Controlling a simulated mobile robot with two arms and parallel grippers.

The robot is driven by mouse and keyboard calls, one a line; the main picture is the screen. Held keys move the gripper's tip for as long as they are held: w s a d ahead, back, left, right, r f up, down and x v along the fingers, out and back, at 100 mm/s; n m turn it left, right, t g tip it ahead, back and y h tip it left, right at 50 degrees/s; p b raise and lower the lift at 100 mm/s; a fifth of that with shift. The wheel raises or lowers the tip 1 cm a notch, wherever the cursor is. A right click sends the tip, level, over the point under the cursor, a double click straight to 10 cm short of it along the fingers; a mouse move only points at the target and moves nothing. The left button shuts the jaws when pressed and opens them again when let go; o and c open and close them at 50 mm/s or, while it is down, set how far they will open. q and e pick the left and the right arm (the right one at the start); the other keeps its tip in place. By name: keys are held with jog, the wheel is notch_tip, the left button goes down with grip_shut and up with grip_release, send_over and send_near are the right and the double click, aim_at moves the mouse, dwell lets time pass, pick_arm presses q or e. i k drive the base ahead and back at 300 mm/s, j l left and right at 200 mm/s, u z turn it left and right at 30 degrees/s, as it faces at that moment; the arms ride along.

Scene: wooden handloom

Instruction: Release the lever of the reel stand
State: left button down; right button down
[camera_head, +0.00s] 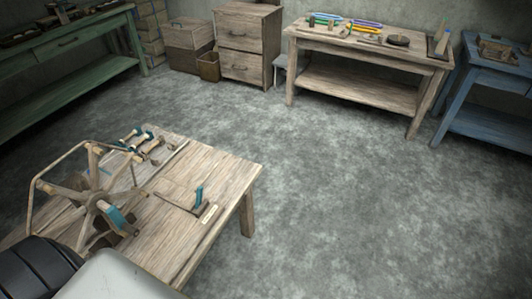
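The reel stand (92,198) is a wooden spoked reel with a light hoop frame, on the near wooden table (228,178) at the lower left. A teal piece (117,218) shows low on the reel's right side; I cannot tell if it is the lever. A small upright part with a teal grip (198,198) stands on a flat board (172,194) to the right of the reel, near the table's right edge. This grip may be the lever; its position is unclear. Neither of my grippers is in view. My own body hides the table's near left part.
Several spools (140,143) lie at the near table's back. A wooden workbench (350,42) with colourful tools stands at the back. A blue table (490,85) is at right, a green bench (75,65) at far left. Drawers (245,45) stand between. The grey floor (340,200) is clear.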

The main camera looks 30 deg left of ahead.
aim_at(200, 190)
jog(key=i, duration=0.55)
jog(key=i+l+u, duration=0.1)
jog(key=i, duration=0.45)
jog(key=i+l, duration=0.15)
jog(key=i, duration=0.4)
jog(key=i+u, duration=0.25)
jog(key=u, duration=0.15)
jog(key=i+l+u, duration=0.15)
jog(key=u, duration=0.25)
jog(key=i+l+u, duration=0.15)
jog(key=u, duration=0.25)
jog(key=i+l+u, duration=0.3)
jog(key=u, duration=0.15)
jog(key=i+l+u, duration=0.15)
jog(key=u, duration=0.25)
jog(key=i+l+u, duration=0.15)
jog(key=l+u, duration=0.25)
jog(key=i+l+u, duration=0.15)
jog(key=l+u, duration=1.05)
jog(key=i+j, duration=0.05)
